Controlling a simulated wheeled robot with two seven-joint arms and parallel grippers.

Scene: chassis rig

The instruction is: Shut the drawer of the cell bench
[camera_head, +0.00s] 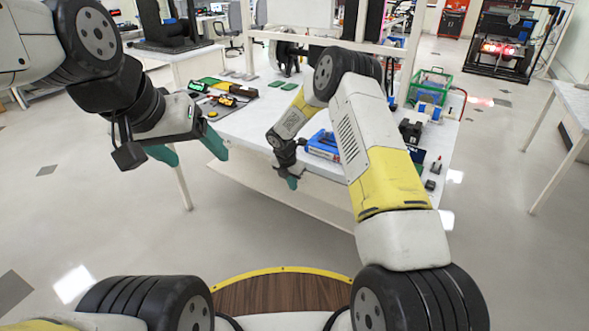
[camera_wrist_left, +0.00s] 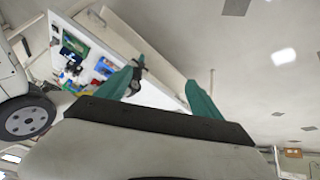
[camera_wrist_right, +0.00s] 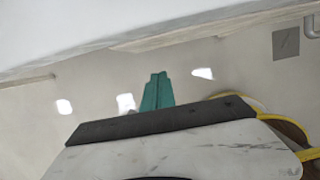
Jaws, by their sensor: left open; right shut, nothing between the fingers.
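The cell bench (camera_head: 237,124) is a white table in the middle of the head view. Below its top, a pale panel (camera_head: 318,212) runs along the near side; I cannot tell whether it is the drawer front or how far the drawer stands open. My right gripper (camera_head: 292,183) is shut and empty, pointing down at the bench's near edge. In the right wrist view its teal fingers (camera_wrist_right: 158,90) are together, below a white bench edge (camera_wrist_right: 100,62). My left gripper (camera_head: 190,150) is open and empty, in the air left of the bench; its fingers are spread in the left wrist view (camera_wrist_left: 162,88).
On the bench top are a blue box (camera_head: 322,146), a dark mat with small parts (camera_head: 222,97), a green crate (camera_head: 430,84) and a black block (camera_head: 411,131). Another white table (camera_head: 573,105) stands at the right. The floor left of the bench is clear.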

